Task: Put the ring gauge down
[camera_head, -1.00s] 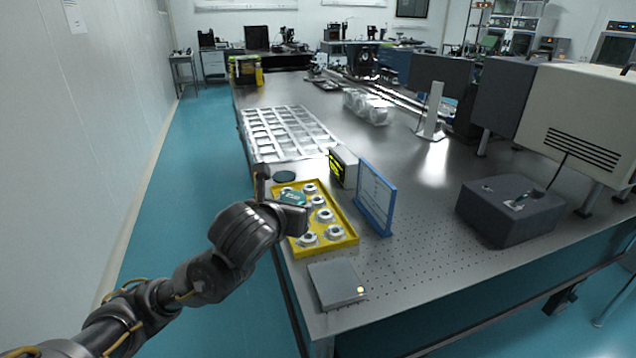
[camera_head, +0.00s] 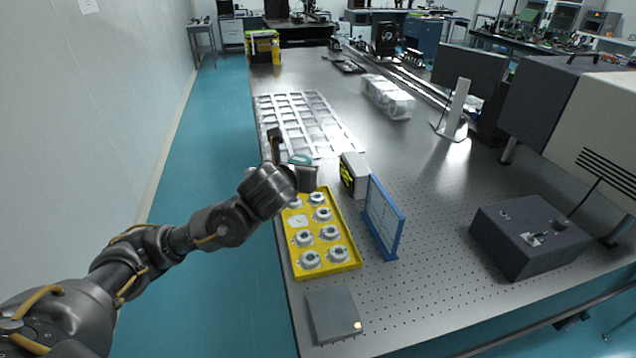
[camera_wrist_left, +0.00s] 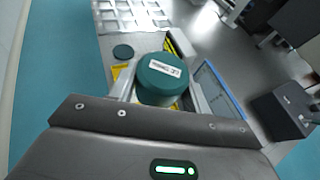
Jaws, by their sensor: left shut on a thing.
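My left gripper (camera_head: 291,162) is shut on a teal-topped ring gauge (camera_head: 301,159). It holds the gauge above the table, near the far end of the yellow tray (camera_head: 342,268). In the left wrist view, the gauge (camera_wrist_left: 160,82) sits between the fingers, its teal top with a white label facing the camera. A dark green round pad (camera_wrist_left: 122,52) lies on the table just beyond it; in the head view the gripper hides the pad. My right gripper is not in view.
The tray holds several white ring pieces and one bare-looking pocket (camera_head: 298,220). A small display box (camera_head: 354,175) and a blue-framed panel (camera_head: 383,218) stand right of it. A grey flat box (camera_head: 333,314) lies in front. A silver grid rack (camera_head: 310,125) lies behind.

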